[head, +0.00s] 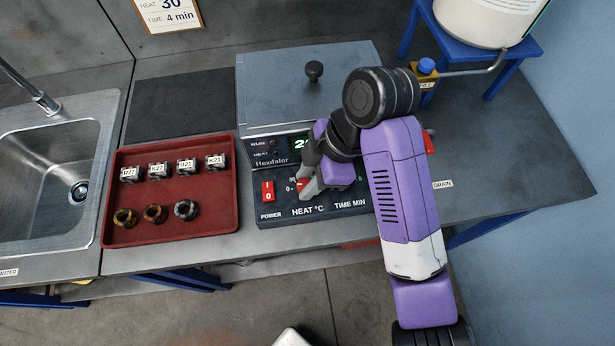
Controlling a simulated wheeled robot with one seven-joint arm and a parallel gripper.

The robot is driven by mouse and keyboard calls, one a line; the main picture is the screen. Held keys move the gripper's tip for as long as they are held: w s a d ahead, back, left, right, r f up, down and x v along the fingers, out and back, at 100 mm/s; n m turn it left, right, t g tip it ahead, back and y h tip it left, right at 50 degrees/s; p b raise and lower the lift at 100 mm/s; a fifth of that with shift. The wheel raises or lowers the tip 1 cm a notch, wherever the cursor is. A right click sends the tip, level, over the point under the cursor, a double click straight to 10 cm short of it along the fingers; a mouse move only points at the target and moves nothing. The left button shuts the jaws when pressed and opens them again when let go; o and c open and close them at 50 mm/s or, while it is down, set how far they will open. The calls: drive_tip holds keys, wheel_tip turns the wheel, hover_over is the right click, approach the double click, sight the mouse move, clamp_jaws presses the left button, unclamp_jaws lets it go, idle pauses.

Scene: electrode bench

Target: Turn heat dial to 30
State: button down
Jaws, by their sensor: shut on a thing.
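The Hexdator heating unit (262,205) stands on the bench with a grey lid and a dark front panel. Its HEAT °C dial (301,184) is on the panel, to the right of the red power switch (268,191), and shows only as a bit of red. My gripper (308,187) reaches down from the right and is shut on the heat dial, hiding most of it. The green display (299,143) begins with what looks like a 2; its other digits are hidden behind my arm. Scale marks near 0 show left of the dial.
A wall card (168,12) reads HEAT 30, TIME 4 min. A red tray (225,222) with labelled blocks and round fittings lies to the left, beside a sink (50,165). A blue stand with a white tank (485,20) is at the back right.

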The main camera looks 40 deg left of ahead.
sight(320, 198)
drive_tip(key=shift+r, duration=0.1)
drive_tip(key=m+p, duration=0.1)
drive_tip(key=m+t+y+p, duration=0.1)
drive_tip(key=m+p, duration=0.1)
drive_tip(key=shift+s+d+r+m, duration=0.1)
drive_tip(key=shift+s+m, duration=0.05)
drive_tip(key=shift+m, duration=0.15)
drive_tip(key=shift+m+t+p, duration=0.7)
drive_tip(key=shift+m+p, duration=0.75)
drive_tip(key=shift+m, duration=0.55)
drive_tip(key=shift+y, duration=0.3)
drive_tip(key=c, duration=1.1)
unclamp_jaws()
drive_tip(key=b+v, duration=0.1)
drive_tip(key=v, duration=0.6)
drive_tip(key=shift+r, duration=0.25)
drive_tip(key=shift+s+d, duration=0.15)
